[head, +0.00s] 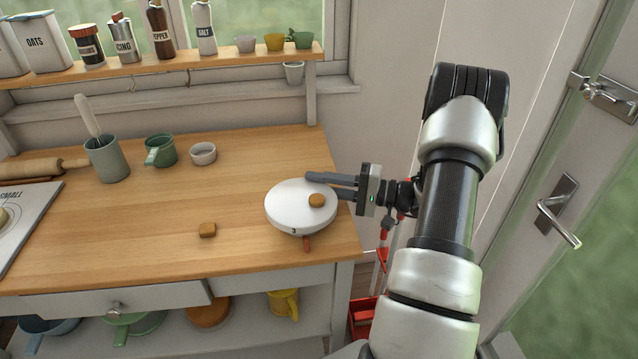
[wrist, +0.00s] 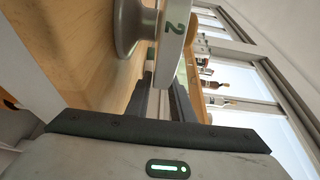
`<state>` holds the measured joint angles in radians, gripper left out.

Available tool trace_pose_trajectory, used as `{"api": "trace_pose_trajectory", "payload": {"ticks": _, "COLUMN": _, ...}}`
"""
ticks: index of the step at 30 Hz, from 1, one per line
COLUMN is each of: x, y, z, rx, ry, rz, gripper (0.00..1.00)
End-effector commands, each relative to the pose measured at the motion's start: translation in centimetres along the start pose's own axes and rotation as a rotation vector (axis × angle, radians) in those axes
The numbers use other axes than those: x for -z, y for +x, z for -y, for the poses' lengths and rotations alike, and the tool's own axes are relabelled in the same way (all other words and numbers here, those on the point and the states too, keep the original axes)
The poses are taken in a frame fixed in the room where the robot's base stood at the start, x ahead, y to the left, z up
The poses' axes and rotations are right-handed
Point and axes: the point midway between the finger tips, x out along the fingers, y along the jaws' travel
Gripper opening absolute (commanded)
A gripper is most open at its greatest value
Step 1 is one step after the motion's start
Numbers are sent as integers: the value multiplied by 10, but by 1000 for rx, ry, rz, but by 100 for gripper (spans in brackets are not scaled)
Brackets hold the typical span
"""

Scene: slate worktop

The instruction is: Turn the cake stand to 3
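The white round cake stand (head: 285,203) stands near the worktop's right end. In the head view, the number 3 shows on its front rim, a little left of the red-brown pointer (head: 307,243) on the worktop. A small brown piece (head: 316,200) sits on top. My gripper (head: 322,181) reaches in from the right at the stand's far right edge. In the wrist view, the rim (wrist: 171,52) bears a 2 and runs down between the fingers (wrist: 163,88), which look closed on it. The lower finger's tip is partly hidden in the head view.
A brown block (head: 207,230) lies left of the stand. A cup (head: 203,154), a green mug (head: 160,150) and a utensil pot (head: 107,160) stand further back. A shelf of jars (head: 160,66) runs along the window.

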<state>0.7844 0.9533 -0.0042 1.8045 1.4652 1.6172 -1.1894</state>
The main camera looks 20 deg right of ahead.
Motion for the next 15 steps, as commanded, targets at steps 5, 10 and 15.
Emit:
{"api": "trace_pose_trajectory", "payload": {"ticks": 5, "x": 0, "y": 0, "z": 0, "rx": 0, "ry": 0, "rz": 0, "gripper": 0}}
{"api": "trace_pose_trajectory", "payload": {"ticks": 10, "x": 1, "y": 0, "z": -1, "rx": 1, "ry": -1, "rz": 8, "gripper": 0}}
{"api": "trace_pose_trajectory", "payload": {"ticks": 15, "x": 3, "y": 10, "z": -7, "rx": 4, "ry": -6, "rz": 124, "gripper": 0}}
